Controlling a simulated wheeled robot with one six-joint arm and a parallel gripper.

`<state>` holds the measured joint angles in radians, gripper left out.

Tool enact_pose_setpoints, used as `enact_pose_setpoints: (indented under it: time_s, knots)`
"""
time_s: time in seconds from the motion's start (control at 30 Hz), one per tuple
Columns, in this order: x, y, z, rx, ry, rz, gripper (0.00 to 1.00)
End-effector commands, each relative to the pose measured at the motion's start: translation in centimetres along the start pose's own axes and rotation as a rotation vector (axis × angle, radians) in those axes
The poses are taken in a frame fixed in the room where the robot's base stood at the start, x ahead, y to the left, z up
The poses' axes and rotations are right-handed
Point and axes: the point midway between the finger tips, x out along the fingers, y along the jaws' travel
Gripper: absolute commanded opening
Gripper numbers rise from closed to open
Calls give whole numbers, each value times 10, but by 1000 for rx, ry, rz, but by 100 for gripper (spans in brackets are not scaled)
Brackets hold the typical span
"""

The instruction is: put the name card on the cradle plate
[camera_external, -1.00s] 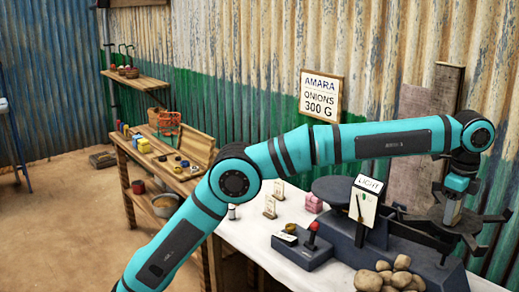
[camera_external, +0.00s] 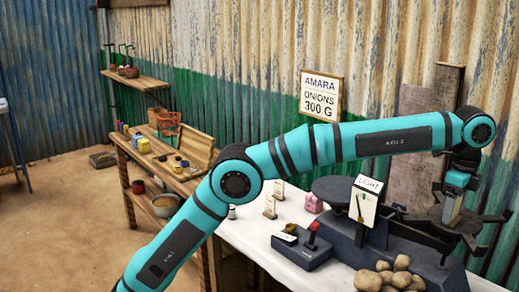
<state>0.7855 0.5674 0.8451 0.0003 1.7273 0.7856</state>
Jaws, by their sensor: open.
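Small pale cards stand on the white table top, one at the front (camera_external: 270,207) and one behind it (camera_external: 279,190). Their writing is too small to read, so I cannot tell which is the name card. My gripper (camera_external: 452,216) points down at the far right, over the dark pronged cradle (camera_external: 471,240) on the right side of the balance. My gripper is open. A pale grey piece shows at its lower end, and I cannot tell whether it is a finger or a separate thing. The cradle's plate surface is mostly hidden by my gripper and the prongs.
The balance's dark left pan (camera_external: 334,190) and its LIGHT sign (camera_external: 366,197) stand left of my gripper. A control box (camera_external: 303,252) with a red knob and several potatoes (camera_external: 401,263) lie in front. A pink block (camera_external: 314,203) sits near the cards. A wooden bench (camera_external: 140,163) is at left.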

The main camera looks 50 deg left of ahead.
Motion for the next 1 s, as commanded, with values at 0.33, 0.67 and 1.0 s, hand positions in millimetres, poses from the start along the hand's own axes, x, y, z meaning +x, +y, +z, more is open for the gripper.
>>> enact_pose_setpoints:
  time_s: [0.33,0.67,1.0]
  knots:
    - [-49,0,-1,0,1,-1,70]
    - [-64,0,0,0,-1,1,70]
    - [-75,-4,16,-30,20,-20,70]
